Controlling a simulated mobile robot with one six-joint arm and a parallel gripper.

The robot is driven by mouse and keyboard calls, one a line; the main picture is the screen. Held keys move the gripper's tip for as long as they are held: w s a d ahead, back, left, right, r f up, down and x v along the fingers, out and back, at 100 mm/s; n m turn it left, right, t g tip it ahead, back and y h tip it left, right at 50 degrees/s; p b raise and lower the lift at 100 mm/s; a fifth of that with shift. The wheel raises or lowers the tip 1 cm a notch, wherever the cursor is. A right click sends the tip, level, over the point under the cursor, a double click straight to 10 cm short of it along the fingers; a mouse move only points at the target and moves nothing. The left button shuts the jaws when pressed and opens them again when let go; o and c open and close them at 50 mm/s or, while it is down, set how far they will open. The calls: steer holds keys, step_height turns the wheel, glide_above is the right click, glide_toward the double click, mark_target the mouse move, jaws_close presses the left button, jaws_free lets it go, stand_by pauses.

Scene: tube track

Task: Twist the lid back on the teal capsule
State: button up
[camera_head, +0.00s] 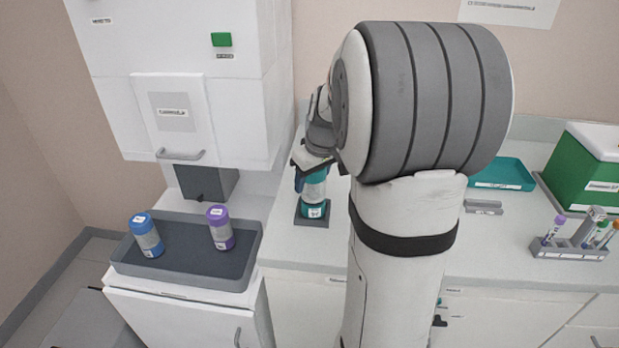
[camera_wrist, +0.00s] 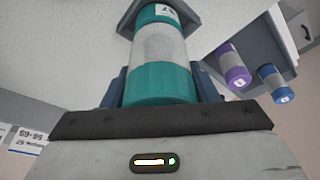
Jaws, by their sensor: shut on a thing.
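The teal capsule (camera_head: 313,196) stands upright in a dark square holder (camera_head: 299,218) on the white counter, left of my arm. It has a clear grey middle and a teal base with a white label. In the wrist view the capsule (camera_wrist: 160,48) runs away from the jaws, with its teal lid (camera_wrist: 160,84) at the near end. My gripper (camera_head: 312,168) is above the capsule, shut on the lid, with a dark finger on each side of it in the wrist view (camera_wrist: 160,92). The lid sits at the capsule's top end; I cannot tell whether it is threaded tight.
A grey tray (camera_head: 190,280) at left holds a blue capsule (camera_head: 147,236) and a purple capsule (camera_head: 220,228). A white cabinet (camera_head: 170,110) rises behind it. At right are a teal tray (camera_head: 503,174), a green box (camera_head: 588,165) and a tube rack (camera_head: 568,250).

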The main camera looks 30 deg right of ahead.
steer(key=shift+f, duration=0.15)
steer(key=shift+f+b, duration=0.3)
steer(key=shift+b, duration=0.15)
stand_by(0.4)
steer(key=m+h+p, duration=0.1)
steer(key=m, duration=0.3)
steer(key=shift+w+d+m, duration=0.1)
steer(key=shift+m, duration=0.2)
steer(key=m, duration=0.2)
steer(key=m+h, duration=0.1)
steer(key=m, duration=0.1)
steer(key=shift+d+f+m+g+b, duration=0.1)
steer(key=shift+f+m+g+b, duration=0.05)
steer(key=shift+m+g+b, duration=0.2)
steer(key=m+g+h+b, duration=0.1)
steer(key=m+b, duration=0.1)
steer(key=m, duration=0.3)
steer(key=shift+d, duration=0.15)
steer(key=m, duration=0.2)
steer(key=m+g, duration=0.1)
steer(key=m+b, duration=0.1)
steer(key=m, duration=0.1)
steer(key=shift+s+m+g+h, duration=0.25)
steer(key=shift+s+m+h, duration=0.05)
steer(key=shift+m+h, duration=0.1)
